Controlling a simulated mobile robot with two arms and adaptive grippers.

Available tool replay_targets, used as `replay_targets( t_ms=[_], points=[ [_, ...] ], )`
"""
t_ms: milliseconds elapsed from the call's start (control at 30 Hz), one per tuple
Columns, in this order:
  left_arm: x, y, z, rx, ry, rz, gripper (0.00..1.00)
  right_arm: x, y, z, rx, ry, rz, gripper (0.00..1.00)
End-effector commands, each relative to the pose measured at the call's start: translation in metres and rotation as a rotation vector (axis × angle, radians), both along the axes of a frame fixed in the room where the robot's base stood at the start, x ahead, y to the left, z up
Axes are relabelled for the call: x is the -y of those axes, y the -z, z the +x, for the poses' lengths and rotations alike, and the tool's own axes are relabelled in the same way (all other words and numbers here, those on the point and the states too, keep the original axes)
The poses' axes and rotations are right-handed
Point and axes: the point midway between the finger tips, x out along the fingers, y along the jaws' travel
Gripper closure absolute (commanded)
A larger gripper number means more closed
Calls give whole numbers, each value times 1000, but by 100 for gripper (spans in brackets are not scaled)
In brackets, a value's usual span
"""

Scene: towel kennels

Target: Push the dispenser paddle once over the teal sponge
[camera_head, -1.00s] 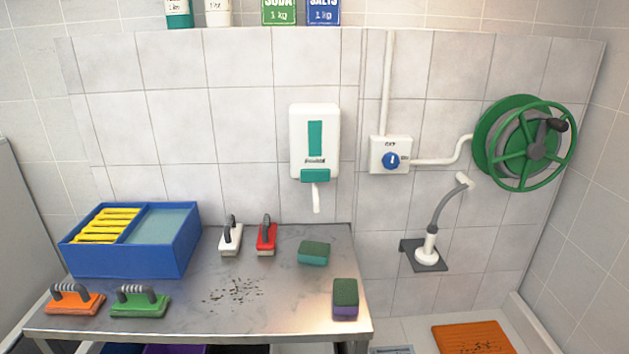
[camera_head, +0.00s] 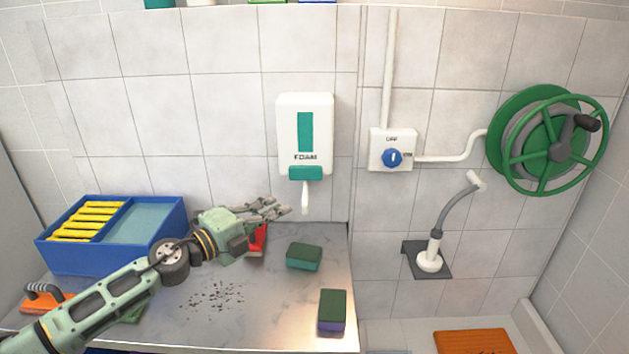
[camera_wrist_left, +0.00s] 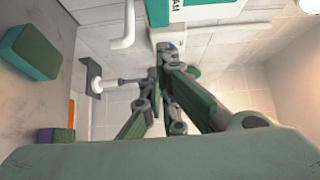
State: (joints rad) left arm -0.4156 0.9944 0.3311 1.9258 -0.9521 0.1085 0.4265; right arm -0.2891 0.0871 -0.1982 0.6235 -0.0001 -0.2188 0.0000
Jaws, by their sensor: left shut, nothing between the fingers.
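The white foam dispenser (camera_head: 287,128) hangs on the tiled wall, with a teal paddle (camera_head: 306,173) at its base and a white spout (camera_head: 305,198) below. The teal sponge (camera_head: 303,262), with a dark green top, lies on the steel table below and near the spout; it also shows at the left of the left wrist view (camera_wrist_left: 33,55). My left gripper (camera_head: 284,208) is shut and empty, just left of the spout and lower than the paddle. In the left wrist view its fingers (camera_wrist_left: 160,62) come together near the paddle (camera_wrist_left: 158,12). My right gripper is not in view.
A purple sponge (camera_head: 332,326) with a dark green top lies at the table's front right. A red brush (camera_head: 260,241) is partly behind my gripper. A blue bin (camera_head: 148,246) stands at left. The wall switch (camera_head: 379,138) and green hose reel (camera_head: 503,150) are at right.

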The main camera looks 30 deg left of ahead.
Motion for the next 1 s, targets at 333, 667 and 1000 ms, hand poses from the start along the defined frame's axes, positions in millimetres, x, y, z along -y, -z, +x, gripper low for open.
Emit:
replay_targets(
  t_ms=[333, 667, 1000],
  points=[
    [0, -1, 1, -3, 11, 14, 100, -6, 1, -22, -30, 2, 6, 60],
    [5, -4, 20, 0, 11, 12, 100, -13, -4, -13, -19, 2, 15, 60],
    [13, -5, 60, 1, 8, 10, 100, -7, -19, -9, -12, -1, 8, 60]
  ],
)
